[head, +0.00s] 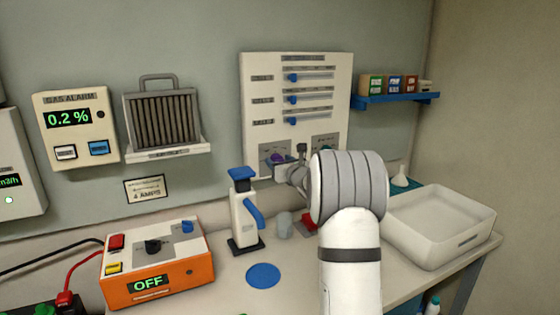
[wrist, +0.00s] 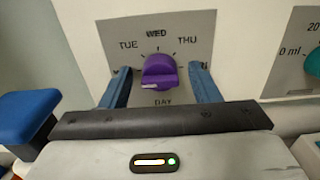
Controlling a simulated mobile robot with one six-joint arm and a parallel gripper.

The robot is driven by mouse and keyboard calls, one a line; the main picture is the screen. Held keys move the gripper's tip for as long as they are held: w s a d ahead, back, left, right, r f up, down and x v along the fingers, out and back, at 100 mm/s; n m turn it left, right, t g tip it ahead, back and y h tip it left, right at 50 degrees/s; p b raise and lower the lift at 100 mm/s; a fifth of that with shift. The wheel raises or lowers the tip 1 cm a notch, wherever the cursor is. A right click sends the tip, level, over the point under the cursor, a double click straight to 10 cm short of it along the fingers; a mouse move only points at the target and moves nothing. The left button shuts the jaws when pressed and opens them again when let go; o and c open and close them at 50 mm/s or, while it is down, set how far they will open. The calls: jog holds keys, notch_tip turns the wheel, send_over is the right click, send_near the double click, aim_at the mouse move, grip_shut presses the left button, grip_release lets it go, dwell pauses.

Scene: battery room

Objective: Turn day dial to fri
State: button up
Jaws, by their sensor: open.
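The day dial is a purple knob (wrist: 159,72) on a grey plate (wrist: 190,30) marked TUE, WED, THU and DAY. A pale pointer mark on the knob faces left, toward a label hidden behind the left finger. The label on the right side is mostly hidden by the right finger. My gripper (wrist: 160,85) is open, with one blue finger on each side of the knob and a gap on both sides. In the head view the purple dial (head: 277,158) shows low on the white wall panel (head: 248,85), beside my gripper (head: 290,162), which my arm partly hides.
A teal dial (wrist: 313,62) with ml marks sits to the right on the panel. A blue-topped dispenser bottle (head: 243,210) stands left of my arm, with a grey cup (head: 285,225) nearby. A white basin (head: 440,240) is at the right.

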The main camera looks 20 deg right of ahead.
jog(key=c, duration=1)
jog(key=shift+o, duration=0.2)
